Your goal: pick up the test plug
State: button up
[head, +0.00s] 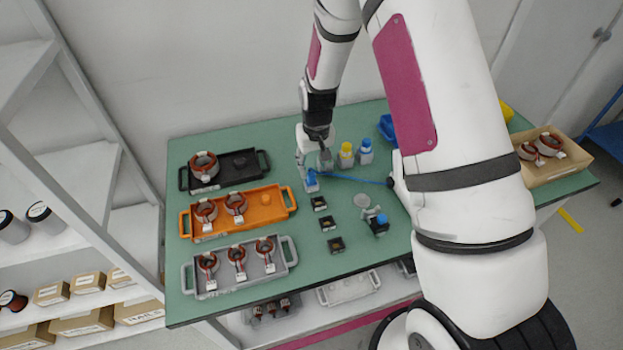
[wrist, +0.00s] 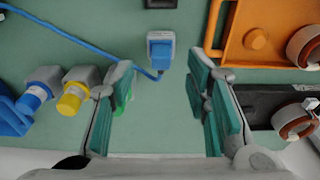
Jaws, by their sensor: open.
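The test plug (wrist: 160,50), a small blue block with a light grey face, lies on the green table with a blue cable running from it. In the wrist view it is just ahead of the gap between my fingertips. In the head view the plug (head: 312,184) is at the far side of the table, right of the orange tray, partly crowded by my arm. My gripper (wrist: 159,85) is open and empty, its green-padded fingers wide apart. In the head view my gripper (head: 324,160) is low beside the plug; the exact height gap is unclear.
Black (head: 240,162), orange (head: 265,200) and grey (head: 283,258) trays with copper-wound rings are at left. Small black blocks (head: 327,222) lie nearer. A cardboard box (head: 570,165) is at right.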

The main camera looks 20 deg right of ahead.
aim_at(311, 173)
jog(key=shift+w+f+p, duration=0.15)
jog(key=shift+w+f, duration=0.15)
jog(key=shift+f, duration=0.75)
jog(key=shift+w+f+p, duration=0.2)
jog(key=shift+w+f, duration=0.15)
jog(key=shift+f, duration=0.7)
jog(key=shift+w+f+p, duration=0.15)
jog(key=shift+w+f, duration=0.15)
jog(key=shift+f, duration=0.75)
jog(key=shift+c, duration=0.5)
grip_shut()
